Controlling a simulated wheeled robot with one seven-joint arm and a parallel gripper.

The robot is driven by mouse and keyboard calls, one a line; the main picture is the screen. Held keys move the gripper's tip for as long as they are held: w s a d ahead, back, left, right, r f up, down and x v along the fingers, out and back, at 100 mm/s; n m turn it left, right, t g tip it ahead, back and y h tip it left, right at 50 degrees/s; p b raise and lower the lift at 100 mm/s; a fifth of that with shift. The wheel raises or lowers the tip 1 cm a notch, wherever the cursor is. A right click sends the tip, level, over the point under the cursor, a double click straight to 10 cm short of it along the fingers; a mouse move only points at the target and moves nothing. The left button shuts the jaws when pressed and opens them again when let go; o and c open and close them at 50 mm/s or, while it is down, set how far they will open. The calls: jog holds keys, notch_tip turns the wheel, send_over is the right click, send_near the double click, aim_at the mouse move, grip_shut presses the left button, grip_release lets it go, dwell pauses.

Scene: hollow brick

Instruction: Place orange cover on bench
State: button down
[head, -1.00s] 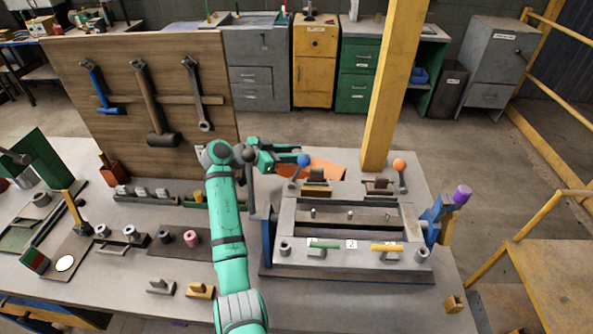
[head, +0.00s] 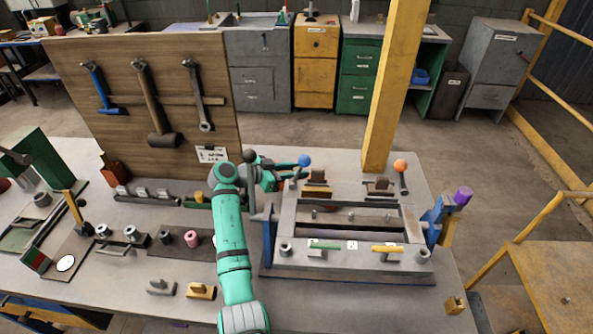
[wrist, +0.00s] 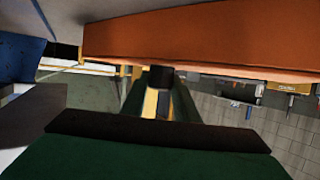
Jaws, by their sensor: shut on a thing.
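The orange cover (wrist: 200,38) is a broad flat slab across the top of the wrist view, very close to the camera. My gripper (head: 283,172) is at the left rear of the grey fixture, beside the blue-knobbed lever. Its jaws are shut on the orange cover, though the contact itself is not clear. The bench (head: 432,270) carries the fixture (head: 345,272), which has an open rectangular frame.
A lever with a blue knob (head: 304,160) and one with an orange knob (head: 400,166) stand at the fixture's back. A yellow post (head: 392,90) rises behind. A wooden tool board (head: 85,65) stands left. Several small parts lie on the bench's left.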

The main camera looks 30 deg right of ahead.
jog(key=c, duration=1.4)
grip_release()
jog(key=shift+w+f, duration=0.1)
jog(key=shift+s+r, duration=0.2)
jog(key=v, duration=1.2)
